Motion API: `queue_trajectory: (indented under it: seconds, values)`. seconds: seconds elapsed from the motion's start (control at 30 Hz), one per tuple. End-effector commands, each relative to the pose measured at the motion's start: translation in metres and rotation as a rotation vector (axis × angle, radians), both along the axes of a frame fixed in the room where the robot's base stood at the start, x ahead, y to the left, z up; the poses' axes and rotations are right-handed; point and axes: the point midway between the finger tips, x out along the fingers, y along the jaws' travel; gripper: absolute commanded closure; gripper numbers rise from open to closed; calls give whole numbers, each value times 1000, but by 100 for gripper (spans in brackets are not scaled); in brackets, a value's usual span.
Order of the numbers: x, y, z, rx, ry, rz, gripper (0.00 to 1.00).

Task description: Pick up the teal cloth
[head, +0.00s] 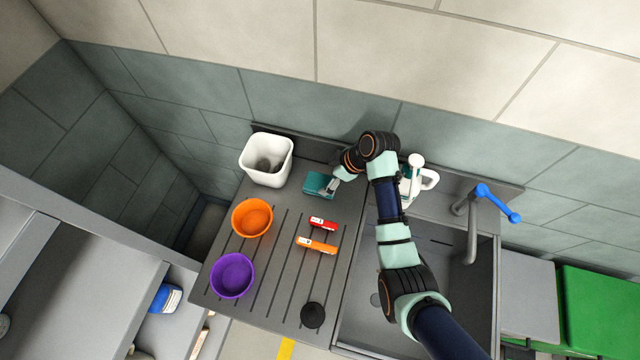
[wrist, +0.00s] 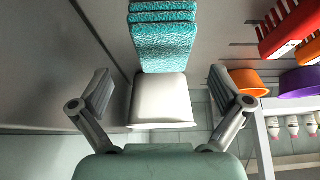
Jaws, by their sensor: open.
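The teal cloth (head: 318,184) lies folded on the grey drainboard near the back wall, just left of my gripper (head: 337,183). In the wrist view the cloth (wrist: 163,45) shows its ribbed teal surface at the top centre. My gripper (wrist: 160,82) is open there, with one finger on each side of the picture and nothing held between them. The cloth appears ahead of the fingers, roughly centred between them. I cannot tell whether the fingers touch it.
A white bin (head: 267,177) stands left of the cloth. An orange bowl (head: 252,218), a purple bowl (head: 231,275), red (head: 323,224) and orange (head: 316,244) brushes and a black disc (head: 313,315) are on the drainboard.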

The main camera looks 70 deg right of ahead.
Motion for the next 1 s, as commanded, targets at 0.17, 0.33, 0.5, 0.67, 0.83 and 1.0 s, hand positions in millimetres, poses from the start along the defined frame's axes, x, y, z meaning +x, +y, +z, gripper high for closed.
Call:
queue_trajectory:
  seconds: [0.17, 0.33, 0.5, 0.67, 0.83, 1.0]
  values:
    - [9, 5, -21, 2, 1, 0, 0]
    - [21, 6, -43, 0, 1, -1, 0]
    - [24, 6, -45, -1, 0, -2, 0]
    - [24, 6, -45, -1, 0, -2, 0]
    - [24, 6, -47, -1, 0, -2, 0]
    - [24, 6, -50, 0, 0, -1, 0]
